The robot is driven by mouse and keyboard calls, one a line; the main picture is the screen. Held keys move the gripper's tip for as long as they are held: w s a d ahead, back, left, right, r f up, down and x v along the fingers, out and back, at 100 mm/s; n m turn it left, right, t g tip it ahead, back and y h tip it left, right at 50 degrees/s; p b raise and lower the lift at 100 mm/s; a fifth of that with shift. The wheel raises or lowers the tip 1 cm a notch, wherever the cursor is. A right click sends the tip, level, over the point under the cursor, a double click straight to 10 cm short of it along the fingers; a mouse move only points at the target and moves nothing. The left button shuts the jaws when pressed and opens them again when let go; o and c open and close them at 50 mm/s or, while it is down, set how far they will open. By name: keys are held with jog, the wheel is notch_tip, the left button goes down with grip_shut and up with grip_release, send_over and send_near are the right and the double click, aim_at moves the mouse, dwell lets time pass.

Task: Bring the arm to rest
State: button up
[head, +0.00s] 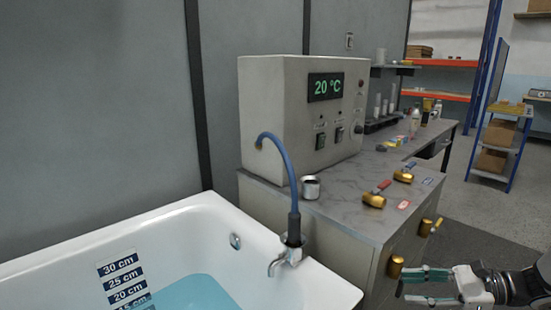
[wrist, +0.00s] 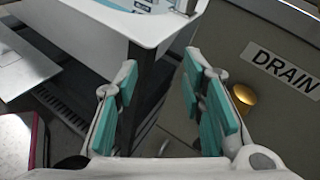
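My gripper (head: 428,287) is at the lower right of the head view, in front of the grey cabinet and beside a brass knob (head: 395,266). In the wrist view my gripper (wrist: 160,85) shows two teal-padded fingers spread wide apart with nothing between them. Beyond the fingers are the white bathtub's corner and its dark support post. My arm reaches in from the right edge of the head view; most of it is out of frame.
The white bathtub (head: 330,288) holds blue water, left of the cabinet (head: 335,232). A control box (head: 280,110) reading 20 °C, a metal cup (head: 311,187) and brass-headed valves or hammers (head: 374,200) are on the counter. A DRAIN label (wrist: 286,68) is on the cabinet front. Open floor lies at right.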

jog(key=s+a+r+n+g+h, duration=0.3)
jog(key=s+a+r+n+g, duration=0.15)
jog(key=a+r, duration=0.2)
jog(key=s+a+r+n+g+h, duration=0.3)
jog(key=s+a+r+n, duration=0.3)
jog(key=a, duration=0.2)
jog(key=s+a+r+n+t+h, duration=0.1)
jog(key=s+r+n+h, duration=0.1)
jog(key=s+n+h, duration=0.45)
jog(key=s+a+r+n+t+h, duration=0.1)
jog(key=s+r+n, duration=0.15)
jog(key=s, duration=0.65)
notch_tip(320, 180, up, 16)
jog(key=t+p, duration=0.3)
jog(key=p, duration=1.2)
jog(key=shift+w+d+n, duration=0.2)
jog(key=shift+n, duration=0.25)
